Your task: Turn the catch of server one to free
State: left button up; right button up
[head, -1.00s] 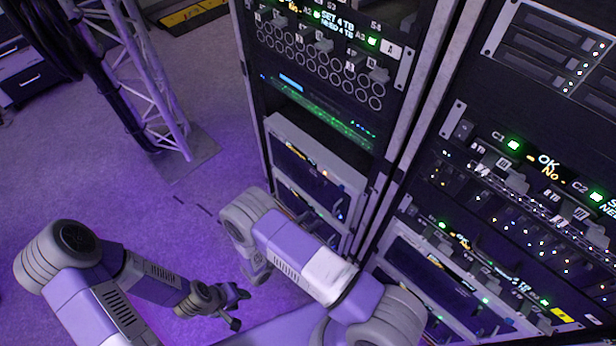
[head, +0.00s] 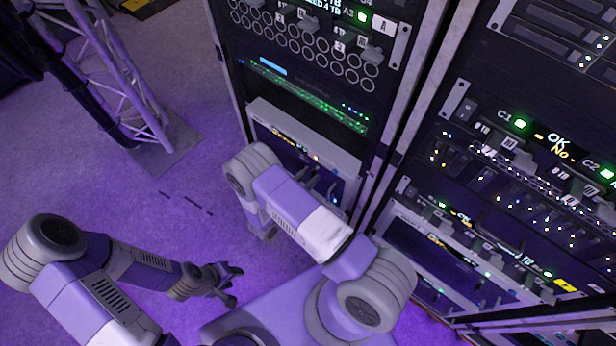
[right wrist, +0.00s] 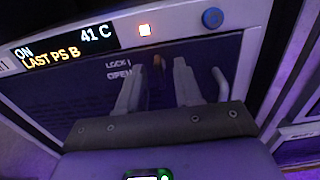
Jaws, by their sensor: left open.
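The server with the silver front (head: 345,160) sits low in the left rack. In the right wrist view its display (right wrist: 65,48) reads ON, 41 C, LAST PS B, with a "1" at its left edge. A small orange-brown catch (right wrist: 159,64) stands upright beside the words LOCK and OPEN. My right gripper (right wrist: 158,80) is open at this panel, one finger on each side of the catch; whether they touch it I cannot tell. My left gripper (head: 232,283) is open and empty, low over the floor.
A curved handle (right wrist: 217,82) and a blue round button (right wrist: 212,18) are on the server front, right of the catch. A second rack (head: 520,190) stands at the right.

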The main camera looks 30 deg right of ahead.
grip_shut()
jog(key=shift+n, duration=0.4)
jog(key=shift+w+f+n+p, duration=0.1)
jog(key=shift+n+p, duration=0.15)
jog(key=shift+n, duration=4.05)
jog(key=shift+w+f+n+p, duration=0.1)
jog(key=shift+n+p, duration=0.15)
jog(key=shift+n, duration=4.05)
grip_release()
